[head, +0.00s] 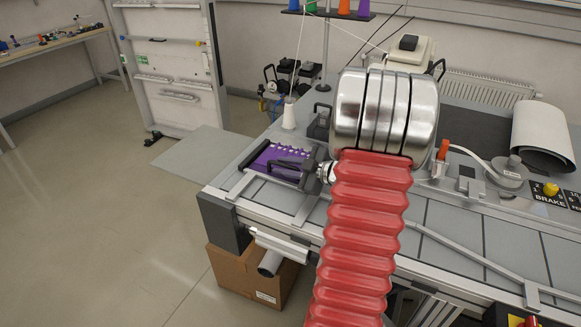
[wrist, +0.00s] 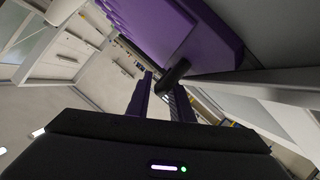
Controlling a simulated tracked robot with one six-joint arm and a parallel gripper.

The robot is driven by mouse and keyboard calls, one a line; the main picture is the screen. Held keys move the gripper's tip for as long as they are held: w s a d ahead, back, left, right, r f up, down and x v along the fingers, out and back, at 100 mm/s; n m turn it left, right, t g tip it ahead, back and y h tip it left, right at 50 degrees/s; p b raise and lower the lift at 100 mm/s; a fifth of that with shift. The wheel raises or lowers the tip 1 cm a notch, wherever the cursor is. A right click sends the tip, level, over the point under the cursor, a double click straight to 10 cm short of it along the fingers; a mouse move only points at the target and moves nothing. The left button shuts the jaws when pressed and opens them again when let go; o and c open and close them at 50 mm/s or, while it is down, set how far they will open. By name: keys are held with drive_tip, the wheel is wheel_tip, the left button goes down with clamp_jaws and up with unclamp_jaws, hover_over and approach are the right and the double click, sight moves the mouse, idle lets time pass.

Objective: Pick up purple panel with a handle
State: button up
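The purple panel (head: 262,158) lies near the left corner of the workbench, with a row of small pale knobs on it and dark bars at its ends. In the wrist view the panel (wrist: 190,28) fills the top, and a black rounded bar (wrist: 173,77), apparently its handle, sticks out at its edge. My gripper (head: 290,164) is low at the panel's right side and hides part of it. In the wrist view my gripper (wrist: 161,92) has its two fingers apart, with the bar's end near the tips. I cannot tell whether they touch it.
A white cone-shaped spool (head: 289,115) stands behind the panel. Spools of coloured thread (head: 344,7) are on a stand above. A grey rail (head: 460,275) runs along the bench front. A cardboard box (head: 243,275) is below the corner. An orange-topped part (head: 443,149) stands right of my arm.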

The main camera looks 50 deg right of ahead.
drive_tip(key=shift+c, duration=0.2)
clamp_jaws()
idle(0.3)
wheel_tip(320, 180, up, 10)
drive_tip(key=shift+r, duration=0.1)
idle(0.5)
